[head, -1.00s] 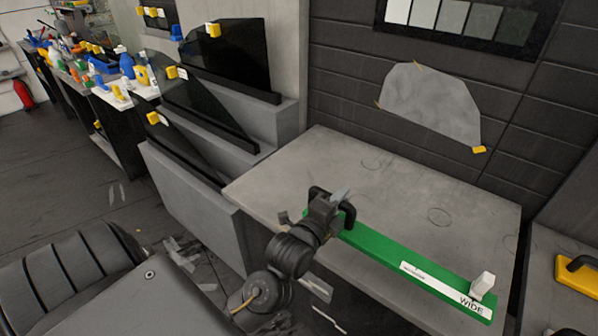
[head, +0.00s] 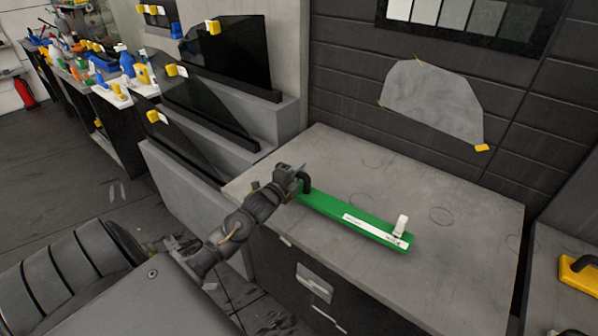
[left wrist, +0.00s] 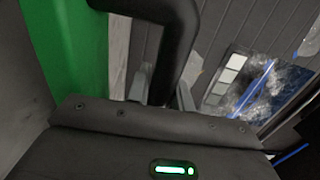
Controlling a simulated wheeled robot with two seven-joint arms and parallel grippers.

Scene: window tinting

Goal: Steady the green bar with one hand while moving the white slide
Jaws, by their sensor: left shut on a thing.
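The long green bar (head: 345,210) is over the grey worktop, near its front edge; I cannot tell whether it rests flat or is slightly raised. It has a black handle (head: 307,184) at its left end and a white label strip along its right part. The white slide (head: 401,225) stands upright at the bar's right end. My left gripper (head: 297,180) is shut on the black handle. In the left wrist view the handle (left wrist: 168,40) passes between the fingers, with the green bar (left wrist: 70,45) at the left. My right gripper is out of view.
The worktop (head: 450,190) is clear behind and right of the bar. A grey film piece (head: 430,100) hangs on the back wall. Dark glass panels (head: 225,60) stand on steps at the left. A yellow-handled tool (head: 580,272) lies on a surface at the right.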

